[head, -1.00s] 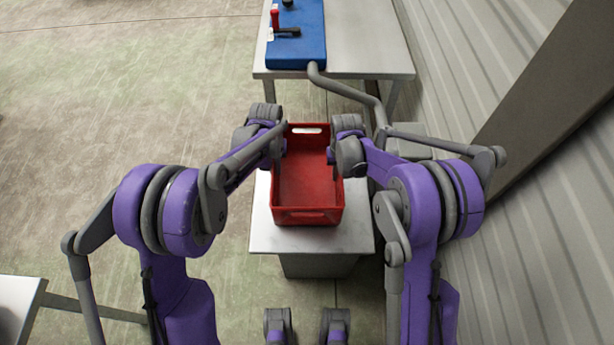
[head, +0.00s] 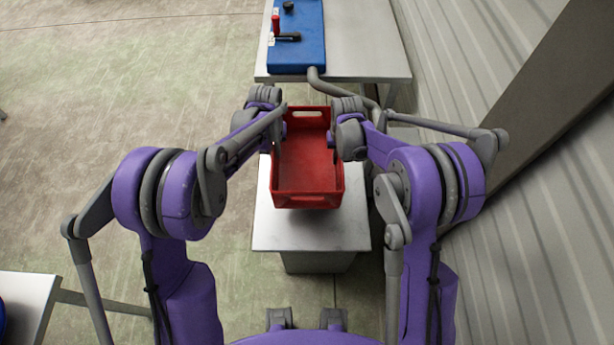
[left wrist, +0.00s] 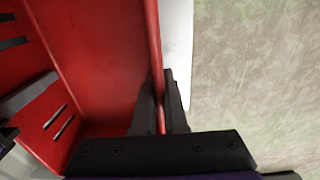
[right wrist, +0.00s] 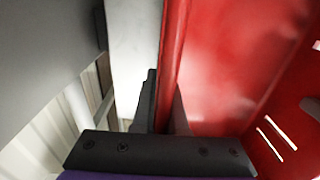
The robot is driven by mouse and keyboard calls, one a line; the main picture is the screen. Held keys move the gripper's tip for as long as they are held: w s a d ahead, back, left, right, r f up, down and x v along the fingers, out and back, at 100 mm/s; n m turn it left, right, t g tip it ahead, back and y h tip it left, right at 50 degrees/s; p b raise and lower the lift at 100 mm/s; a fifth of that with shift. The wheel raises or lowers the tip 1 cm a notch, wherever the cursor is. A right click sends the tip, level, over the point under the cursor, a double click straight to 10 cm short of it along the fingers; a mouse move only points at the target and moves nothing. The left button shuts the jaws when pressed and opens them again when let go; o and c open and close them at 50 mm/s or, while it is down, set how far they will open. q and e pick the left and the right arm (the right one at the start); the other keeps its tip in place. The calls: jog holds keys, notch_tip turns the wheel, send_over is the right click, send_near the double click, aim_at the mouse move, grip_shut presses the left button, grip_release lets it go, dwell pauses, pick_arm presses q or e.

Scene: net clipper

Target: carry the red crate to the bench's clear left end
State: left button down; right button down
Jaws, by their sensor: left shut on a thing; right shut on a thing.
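The red crate (head: 308,170) is open-topped, looks empty and level, and is over the light-topped stand (head: 310,232) in the head view. I cannot tell for sure whether its base is clear of the top. My left gripper (head: 281,148) is shut on the crate's left wall; the left wrist view shows the fingers (left wrist: 162,108) on both sides of that wall. My right gripper (head: 334,146) is shut on the right wall, with its fingers (right wrist: 165,112) on either side. The fingertips are partly hidden in the head view.
A grey bench (head: 365,45) stands beyond, with a blue panel (head: 298,50) and a red-and-black handle on its left part. A grey pipe (head: 345,88) runs down from it. A corrugated wall (head: 545,190) is close on the right. Another table (head: 25,300) is at lower left; floor lies between.

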aim_at(274, 169)
pick_arm(q)
jog(key=shift+s, duration=0.1)
pick_arm(e)
jog(key=shift+s, duration=0.1)
dwell(0.3)
